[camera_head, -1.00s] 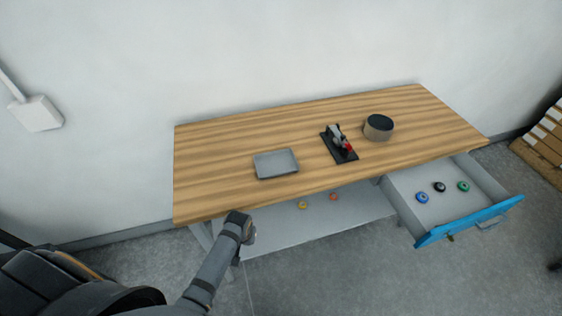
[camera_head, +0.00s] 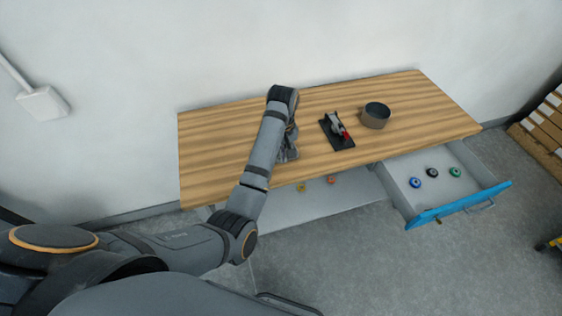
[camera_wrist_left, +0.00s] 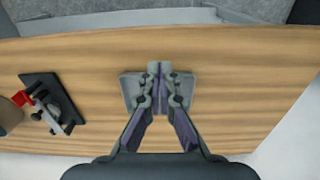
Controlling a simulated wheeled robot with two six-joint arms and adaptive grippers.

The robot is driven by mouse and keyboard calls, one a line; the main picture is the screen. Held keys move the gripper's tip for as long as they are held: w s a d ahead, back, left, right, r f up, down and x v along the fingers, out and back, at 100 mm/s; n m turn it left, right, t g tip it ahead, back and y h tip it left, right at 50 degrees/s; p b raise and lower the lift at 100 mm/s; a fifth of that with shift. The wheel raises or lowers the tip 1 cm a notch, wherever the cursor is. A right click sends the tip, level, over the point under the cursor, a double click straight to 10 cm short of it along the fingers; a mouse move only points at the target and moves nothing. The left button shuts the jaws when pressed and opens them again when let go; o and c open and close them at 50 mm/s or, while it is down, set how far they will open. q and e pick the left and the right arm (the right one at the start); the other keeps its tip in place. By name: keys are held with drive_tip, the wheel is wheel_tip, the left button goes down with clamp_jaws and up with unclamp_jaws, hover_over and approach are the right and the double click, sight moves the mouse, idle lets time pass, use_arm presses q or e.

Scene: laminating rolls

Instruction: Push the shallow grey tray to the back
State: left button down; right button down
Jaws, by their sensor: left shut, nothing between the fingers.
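The shallow grey tray (camera_wrist_left: 129,88) lies on the wooden tabletop in the left wrist view. My left gripper (camera_wrist_left: 160,70) covers its middle, so only its left and right parts show. The gripper is shut and empty, pointing down, with its fingertips at the tray's edge nearest the table front. I cannot tell whether they touch it. In the head view my left gripper (camera_head: 288,152) is over the table, left of the black-based tool, and my arm hides most or all of the tray. My right gripper is not in view.
A black-based tool with a red part (camera_head: 337,131) and a round brown container (camera_head: 375,116) stand to the right. A blue-fronted drawer (camera_head: 460,205) is open at the front right, holding several small rolls. A lower shelf (camera_head: 345,200) holds two small rolls. The left tabletop is clear.

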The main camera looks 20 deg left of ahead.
sight(281, 167)
use_arm(q)
drive_tip(key=f, duration=0.3)
drive_tip(key=f+p, duration=0.1)
drive_tip(key=f, duration=0.2)
drive_tip(key=f+p, duration=0.1)
drive_tip(key=f, duration=0.2)
drive_tip(key=shift+w+d, duration=0.2)
drive_tip(key=shift+d, duration=0.05)
drive_tip(key=w+a, duration=0.1)
drive_tip(key=w, duration=0.1)
drive_tip(key=shift+w+a+f, duration=0.1)
drive_tip(key=shift+w+a, duration=0.25)
drive_tip(key=shift+a, duration=0.05)
drive_tip(key=shift+w+a+f, duration=0.1)
drive_tip(key=shift+w+a, duration=0.1)
drive_tip(key=shift+w, duration=0.2)
drive_tip(key=shift+s, duration=0.1)
